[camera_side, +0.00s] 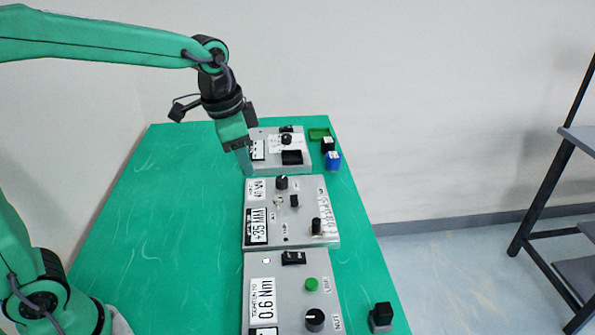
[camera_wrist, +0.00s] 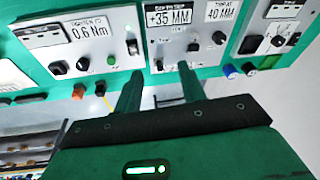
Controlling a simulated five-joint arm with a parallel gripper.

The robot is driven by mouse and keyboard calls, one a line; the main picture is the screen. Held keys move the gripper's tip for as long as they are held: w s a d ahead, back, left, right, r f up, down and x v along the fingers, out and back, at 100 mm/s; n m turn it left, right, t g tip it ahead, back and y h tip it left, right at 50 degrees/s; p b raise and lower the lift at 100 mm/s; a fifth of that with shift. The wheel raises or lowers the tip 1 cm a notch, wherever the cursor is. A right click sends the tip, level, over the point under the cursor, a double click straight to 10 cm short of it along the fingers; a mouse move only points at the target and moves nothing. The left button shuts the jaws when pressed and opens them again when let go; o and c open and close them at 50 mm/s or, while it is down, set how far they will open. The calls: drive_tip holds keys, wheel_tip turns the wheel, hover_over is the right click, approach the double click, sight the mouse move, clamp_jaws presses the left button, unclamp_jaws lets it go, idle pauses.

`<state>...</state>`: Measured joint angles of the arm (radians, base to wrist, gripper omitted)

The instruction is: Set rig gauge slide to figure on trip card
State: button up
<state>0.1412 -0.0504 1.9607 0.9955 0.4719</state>
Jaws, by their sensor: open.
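The trip card (camera_wrist: 222,10) reads "TRIP AT 40 MM" in the wrist view. In the side view a card (camera_side: 256,190) reading 40 MM is at the far left corner of the middle grey panel (camera_side: 270,222). A black slide-like handle (camera_side: 317,226) stands by a printed strip on that panel's right side; its setting is too small to read. My gripper (camera_wrist: 160,92) is open, its two fingers apart and empty, below the middle panel in the wrist view. In the side view my gripper (camera_side: 246,168) hangs at the left edge of the far panel.
The middle panel also has a "+35 MM" card (camera_side: 257,226), a black knob (camera_side: 281,183) and a small black block (camera_side: 294,200). The near panel has a "0.6 Nm" card (camera_side: 262,300). A blue block (camera_side: 333,161) lies right of the far panel. The green table's left is clear.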

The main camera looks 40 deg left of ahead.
drive_tip(key=w+d+f+m+g, duration=0.1)
drive_tip(key=w+d+f+m, duration=0.3)
drive_tip(key=w, duration=0.3)
drive_tip(key=m+g, duration=0.2)
drive_tip(key=m, duration=0.1)
hover_over(316, 220)
wheel_tip(316, 220, down, 9)
drive_tip(key=shift+f, duration=0.1)
drive_tip(key=shift+f, duration=3.75)
clamp_jaws()
